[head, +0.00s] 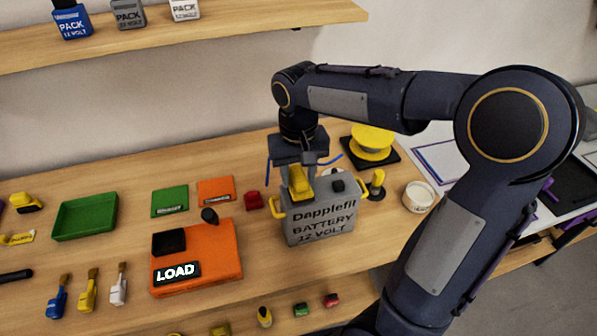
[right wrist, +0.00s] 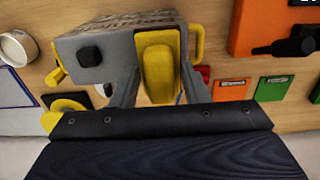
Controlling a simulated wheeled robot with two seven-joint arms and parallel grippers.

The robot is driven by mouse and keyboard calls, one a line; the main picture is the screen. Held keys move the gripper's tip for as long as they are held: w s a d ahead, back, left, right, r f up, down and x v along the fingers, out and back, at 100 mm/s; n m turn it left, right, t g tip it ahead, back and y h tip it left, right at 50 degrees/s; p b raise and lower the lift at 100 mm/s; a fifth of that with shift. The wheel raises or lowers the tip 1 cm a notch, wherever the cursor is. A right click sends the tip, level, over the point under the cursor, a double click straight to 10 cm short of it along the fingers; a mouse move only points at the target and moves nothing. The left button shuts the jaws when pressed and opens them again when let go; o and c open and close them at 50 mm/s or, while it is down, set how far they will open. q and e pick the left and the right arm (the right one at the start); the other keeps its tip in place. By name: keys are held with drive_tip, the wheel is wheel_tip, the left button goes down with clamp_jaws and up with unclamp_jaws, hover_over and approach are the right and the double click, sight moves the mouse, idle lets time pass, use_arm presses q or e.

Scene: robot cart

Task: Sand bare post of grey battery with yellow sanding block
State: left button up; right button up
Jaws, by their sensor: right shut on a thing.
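The grey battery (head: 320,218), lettered "Dapplefit BATTERY 12 VOLT", stands upright on the bench with yellow handles at its sides. A black cap (head: 338,186) sits on the right part of its top; it also shows in the right wrist view (right wrist: 90,56). My right gripper (head: 299,172) points down over the left part of the battery top. It is shut on the yellow sanding block (head: 299,186), which shows between the fingers in the right wrist view (right wrist: 160,72). The block hides the bare post, and I cannot tell whether they touch. My left gripper is not in view.
An orange LOAD box (head: 215,262) stands left of the battery. A yellow spool (head: 371,140) and white tub (head: 419,196) stand right. Several brushes lie front left.

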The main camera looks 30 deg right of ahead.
drive_tip(key=shift+f, duration=0.3)
idle(0.9)
drive_tip(key=shift+s, duration=0.1)
idle(0.6)
drive_tip(key=shift+s, duration=0.1)
drive_tip(key=shift+s+a, duration=0.2)
drive_tip(key=shift+s, duration=0.55)
drive_tip(key=shift+w, duration=0.1)
drive_tip(key=shift+w+d+r, duration=0.15)
drive_tip(key=shift+w, duration=0.4)
drive_tip(key=shift+w+d+p, duration=0.15)
drive_tip(key=shift+w+p, duration=0.15)
drive_tip(key=shift+w, duration=0.35)
drive_tip(key=shift+w+d+p, duration=0.15)
drive_tip(key=shift+w+p, duration=0.15)
drive_tip(key=shift+w, duration=0.3)
